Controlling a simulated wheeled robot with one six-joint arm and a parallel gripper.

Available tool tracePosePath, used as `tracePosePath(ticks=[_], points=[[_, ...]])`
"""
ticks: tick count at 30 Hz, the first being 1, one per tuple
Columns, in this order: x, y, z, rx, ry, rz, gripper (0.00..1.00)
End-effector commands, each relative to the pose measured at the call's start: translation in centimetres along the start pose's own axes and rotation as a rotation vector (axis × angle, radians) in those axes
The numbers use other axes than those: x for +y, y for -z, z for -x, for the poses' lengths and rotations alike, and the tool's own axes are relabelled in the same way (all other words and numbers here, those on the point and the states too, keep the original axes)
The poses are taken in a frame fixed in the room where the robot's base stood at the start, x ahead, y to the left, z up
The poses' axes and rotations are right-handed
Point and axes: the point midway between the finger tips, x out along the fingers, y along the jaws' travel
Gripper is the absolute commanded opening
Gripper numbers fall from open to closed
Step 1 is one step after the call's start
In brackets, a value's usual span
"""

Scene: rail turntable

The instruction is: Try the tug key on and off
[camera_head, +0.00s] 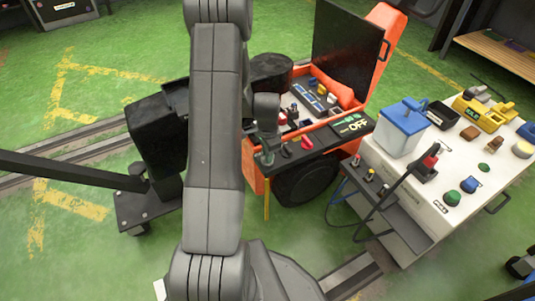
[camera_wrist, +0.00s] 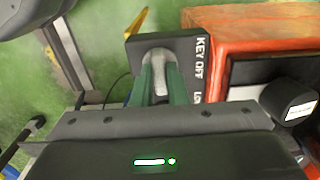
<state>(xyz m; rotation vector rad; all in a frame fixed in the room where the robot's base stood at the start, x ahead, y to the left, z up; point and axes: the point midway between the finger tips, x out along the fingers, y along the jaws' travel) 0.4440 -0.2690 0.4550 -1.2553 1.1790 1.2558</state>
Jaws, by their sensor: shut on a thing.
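The orange tug (camera_head: 255,180) stands in the middle of the head view with its dark lid (camera_head: 347,45) raised. A black control panel (camera_head: 318,145) runs along its near edge. My gripper (camera_head: 264,158) is at the left end of this panel. In the wrist view, its green fingers (camera_wrist: 161,85) are shut on a light grey key (camera_wrist: 158,58). The key stands at a black plate (camera_wrist: 185,48) lettered "KEY OFF". The fingers hide the lower part of the key, and I cannot tell how deep it sits.
Red controls (camera_head: 306,142) sit right of my gripper. A white cart (camera_head: 420,185) stands close on the right, carrying a blue-lidded box (camera_head: 402,128), a yellow case (camera_head: 484,112) and coloured buttons. A black upright unit (camera_head: 155,140) stands left. Green floor is open at the back left.

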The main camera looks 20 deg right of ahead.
Motion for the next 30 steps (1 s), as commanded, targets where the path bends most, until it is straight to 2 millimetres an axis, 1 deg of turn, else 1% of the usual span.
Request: tracePosePath(ticks=[1,2,3,5,13,17,20,27,30], points=[[-0.1,0.1,0.1,0.001,0.002,-0.002,0.00],[-0.1,0.1,0.1,0.001,0.002,-0.002,0.17],[-0.1,0.1,0.1,0.001,0.002,-0.001,0.24],[-0.1,0.1,0.1,0.001,0.002,-0.001,0.35],[0.0,0.0,0.1,0.000,0.001,0.000,0.35],[0.0,0.0,1.1,0.001,0.001,0.000,0.35],[-0.1,0.1,2.8,0.002,0.004,0.000,0.35],[-0.1,0.1,8.5,0.002,0.004,0.000,0.35],[-0.1,0.1,10.5,0.002,0.004,0.000,0.35]])
